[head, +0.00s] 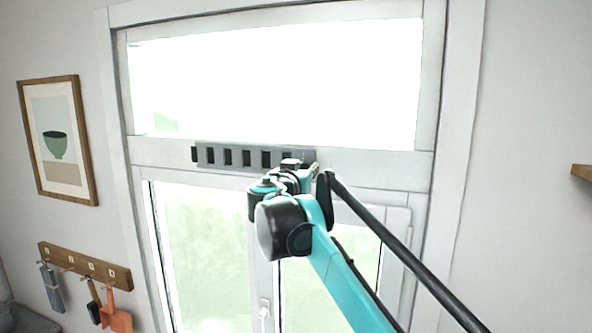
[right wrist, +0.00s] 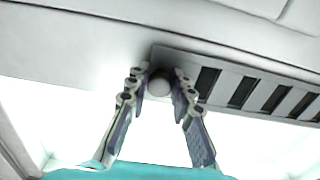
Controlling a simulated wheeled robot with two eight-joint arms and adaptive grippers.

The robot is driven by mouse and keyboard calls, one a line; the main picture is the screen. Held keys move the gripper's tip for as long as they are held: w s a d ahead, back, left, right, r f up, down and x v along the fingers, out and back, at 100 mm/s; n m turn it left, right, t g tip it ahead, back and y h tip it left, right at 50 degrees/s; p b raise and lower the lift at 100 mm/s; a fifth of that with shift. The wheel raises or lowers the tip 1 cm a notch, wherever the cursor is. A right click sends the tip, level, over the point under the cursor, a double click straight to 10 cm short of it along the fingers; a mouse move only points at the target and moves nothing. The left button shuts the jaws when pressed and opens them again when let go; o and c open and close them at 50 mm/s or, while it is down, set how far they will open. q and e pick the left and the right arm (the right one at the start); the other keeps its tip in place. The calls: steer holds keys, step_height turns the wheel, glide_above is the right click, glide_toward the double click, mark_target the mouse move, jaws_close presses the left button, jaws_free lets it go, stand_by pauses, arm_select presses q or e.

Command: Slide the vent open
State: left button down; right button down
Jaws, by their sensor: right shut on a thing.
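The grey vent (head: 235,156) is a long slotted strip on the white window crossbar, with a row of dark slots. A black piece shows at its left end. In the right wrist view the vent (right wrist: 250,92) runs off to the right, and a round pale knob (right wrist: 159,83) sits near its end. My right gripper (right wrist: 159,76) is shut on the knob, with one finger on each side. In the head view my right gripper (head: 315,170) is at the vent's right end, where my arm hides the knob. My left gripper is in neither view.
A bright upper pane (head: 280,85) lies above the crossbar, and lower window panes (head: 205,245) lie below, with a white handle (head: 264,312). A framed picture (head: 58,142) and a hook rail (head: 85,267) with hanging tools are on the left wall. A wooden shelf edge (head: 582,172) shows at right.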

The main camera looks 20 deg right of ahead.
steer(key=shift+d, duration=0.1)
steer(key=c, duration=1.6)
jaws_free()
steer(key=shift+o, duration=1.4)
steer(key=shift+d, duration=0.35)
steer(key=shift+s+a, duration=0.1)
steer(key=shift+a, duration=0.15)
steer(key=v, duration=1.1)
steer(key=shift+s, duration=0.25)
